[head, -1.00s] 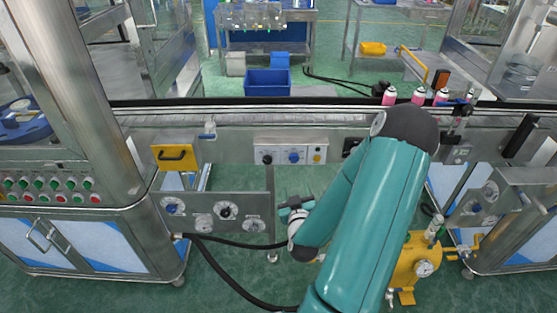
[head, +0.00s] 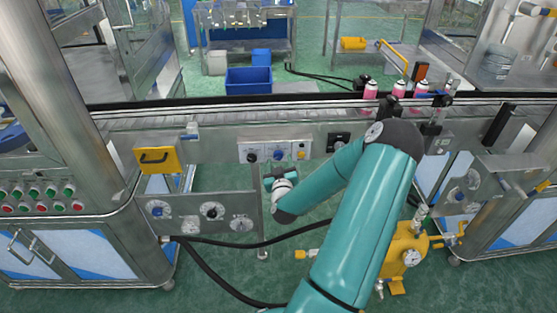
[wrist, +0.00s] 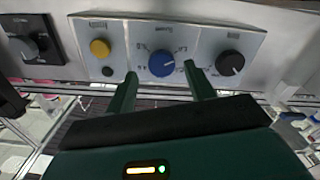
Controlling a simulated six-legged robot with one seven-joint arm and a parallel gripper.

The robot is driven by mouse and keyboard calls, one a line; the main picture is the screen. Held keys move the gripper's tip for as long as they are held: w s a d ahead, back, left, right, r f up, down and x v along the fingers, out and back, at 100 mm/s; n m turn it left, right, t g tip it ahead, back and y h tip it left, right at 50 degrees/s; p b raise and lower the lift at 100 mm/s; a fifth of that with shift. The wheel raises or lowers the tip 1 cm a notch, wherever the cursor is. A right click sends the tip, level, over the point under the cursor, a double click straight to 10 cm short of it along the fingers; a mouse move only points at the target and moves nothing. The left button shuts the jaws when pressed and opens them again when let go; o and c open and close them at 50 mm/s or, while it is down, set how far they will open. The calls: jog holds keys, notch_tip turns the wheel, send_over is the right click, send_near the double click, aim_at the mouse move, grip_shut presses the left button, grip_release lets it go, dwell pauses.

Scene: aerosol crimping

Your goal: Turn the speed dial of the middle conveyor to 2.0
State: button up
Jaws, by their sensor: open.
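A white control panel (head: 247,147) is fixed to the front of the middle conveyor (head: 225,124). It carries a blue dial (head: 278,155) at its centre, with printed marks around it. In the wrist view the blue dial (wrist: 161,63) shows a small light pointer mark, but the numbers are too small to read surely. My gripper (head: 282,176) is just below and in front of the panel in the head view. In the wrist view my gripper (wrist: 162,80) is open and empty, its fingertips either side of the dial's lower edge. Contact with it cannot be told.
The panel also has a black knob (wrist: 229,63) and a yellow button (wrist: 99,47) flanking the dial. A black rotary switch (head: 339,140) is beside the panel. A lower plate with several dials (head: 212,211) is to the left. Pink cans (head: 370,90) stand on the conveyor.

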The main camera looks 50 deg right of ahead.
jog(key=shift+x, duration=1.05)
jog(key=shift+w+a, duration=0.1)
jog(key=c, duration=1)
jog(key=shift+m, duration=0.3)
jog(key=shift+w+m, duration=0.1)
jog(key=shift+m, duration=0.3)
jog(key=m, duration=0.4)
jog(key=shift+m, duration=0.4)
jog(key=m, duration=0.5)
jog(key=shift+f+m, duration=0.1)
jog(key=shift+m, duration=0.3)
